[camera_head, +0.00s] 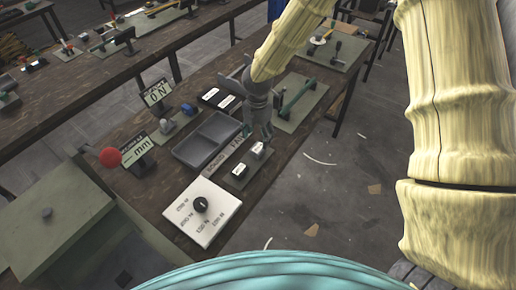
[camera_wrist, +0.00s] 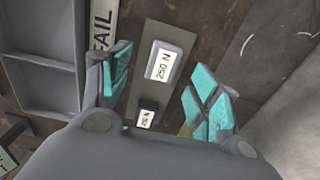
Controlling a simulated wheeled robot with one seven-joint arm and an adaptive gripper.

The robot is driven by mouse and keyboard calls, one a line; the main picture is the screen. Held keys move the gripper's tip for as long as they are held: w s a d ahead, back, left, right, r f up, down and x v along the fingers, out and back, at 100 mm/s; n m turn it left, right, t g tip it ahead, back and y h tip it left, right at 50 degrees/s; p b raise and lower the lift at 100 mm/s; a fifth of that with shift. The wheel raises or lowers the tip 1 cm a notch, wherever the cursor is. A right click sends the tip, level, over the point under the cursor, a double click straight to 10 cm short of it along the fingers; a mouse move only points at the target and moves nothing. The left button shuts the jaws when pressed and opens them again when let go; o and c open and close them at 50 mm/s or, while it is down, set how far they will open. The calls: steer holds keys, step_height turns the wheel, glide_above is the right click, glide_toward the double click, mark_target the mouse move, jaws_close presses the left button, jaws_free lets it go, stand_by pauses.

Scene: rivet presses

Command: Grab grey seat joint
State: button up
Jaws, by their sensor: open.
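My gripper (camera_head: 258,128) is over the bench. In the wrist view my gripper (camera_wrist: 160,88) is open, with teal finger pads spread apart and nothing held between them. The larger block (camera_wrist: 164,62) has a white label reading 250 N. The smaller block (camera_wrist: 147,113) has a label too small to read surely. The head view shows the same two blocks, one farther (camera_head: 257,149) and one nearer (camera_head: 240,171). I cannot tell surely which thing is the grey seat joint.
A grey two-compartment tray (camera_head: 181,153) lies left of my gripper, beside a FAIL strip (camera_wrist: 102,25). A white dial panel (camera_head: 180,217) lies at the near end. Signs (camera_head: 137,150) and a red ball (camera_head: 110,157) stand at the left. The bench's right edge is close.

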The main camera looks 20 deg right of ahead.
mark_target(258, 148)
steer(key=shift+f, duration=0.15)
steer(key=shift+s+f+p, duration=0.4)
steer(key=shift+s+p, duration=0.15)
steer(key=shift+p, duration=0.15)
steer(key=f, duration=0.3)
steer(key=shift+w+p, duration=0.25)
steer(key=shift+p, duration=0.15)
steer(key=shift+s+f, duration=0.1)
steer(key=shift+f, duration=0.15)
steer(key=shift+c, duration=0.3)
steer(key=c, duration=1)
